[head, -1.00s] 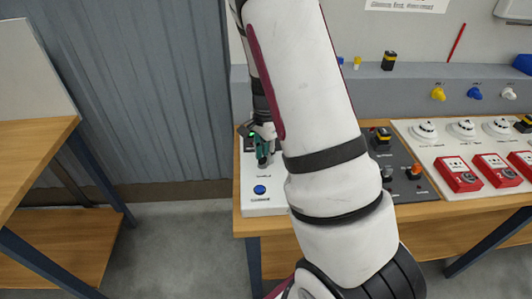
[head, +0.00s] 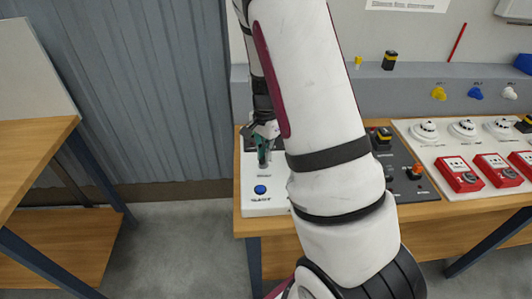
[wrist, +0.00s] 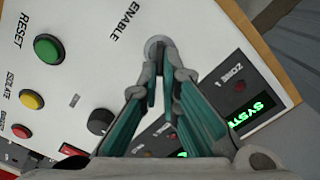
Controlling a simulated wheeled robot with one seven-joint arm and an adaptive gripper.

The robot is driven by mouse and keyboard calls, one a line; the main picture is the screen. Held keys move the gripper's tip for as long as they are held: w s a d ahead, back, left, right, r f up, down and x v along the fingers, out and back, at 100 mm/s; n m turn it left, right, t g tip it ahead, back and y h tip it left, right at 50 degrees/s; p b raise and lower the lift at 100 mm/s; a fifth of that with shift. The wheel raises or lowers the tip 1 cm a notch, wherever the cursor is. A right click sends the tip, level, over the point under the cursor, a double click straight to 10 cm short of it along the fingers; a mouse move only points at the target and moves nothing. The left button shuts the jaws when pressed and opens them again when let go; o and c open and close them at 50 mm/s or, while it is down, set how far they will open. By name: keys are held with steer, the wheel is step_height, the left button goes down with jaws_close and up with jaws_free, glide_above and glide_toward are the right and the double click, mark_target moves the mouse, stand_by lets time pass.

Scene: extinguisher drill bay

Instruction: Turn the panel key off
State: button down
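The white control panel (head: 262,207) lies on the left end of the bench and fills much of the wrist view (wrist: 85,20). In the wrist view, a round grey key switch (wrist: 156,44) sits beside the word ENABLE. My gripper (wrist: 160,66) has its two teal fingers close together at this switch, seemingly closed on the key. The fingertips mostly hide the key, so its angle cannot be read. In the head view my gripper (head: 263,160) points down at the panel, partly hidden by my arm.
Near the switch are a black knob (wrist: 100,122), a green RESET button (wrist: 48,48), a yellow button (wrist: 32,99) and a lit green display (wrist: 262,112). A dark panel (head: 408,183) and red boxes (head: 460,175) stand to the right. Another table (head: 40,150) is at left.

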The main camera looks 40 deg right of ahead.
steer(key=n, duration=0.5)
steer(key=shift+w, duration=0.3)
steer(key=shift+w+a+n, duration=0.1)
steer(key=shift+a+n, duration=0.05)
steer(key=shift+n, duration=1.05)
steer(key=shift+w+a+n, duration=0.1)
steer(key=shift+n, duration=1.1)
steer(key=c, duration=1.8)
jaws_free()
steer(key=shift+r, duration=0.15)
step_height(320, 180, up, 12)
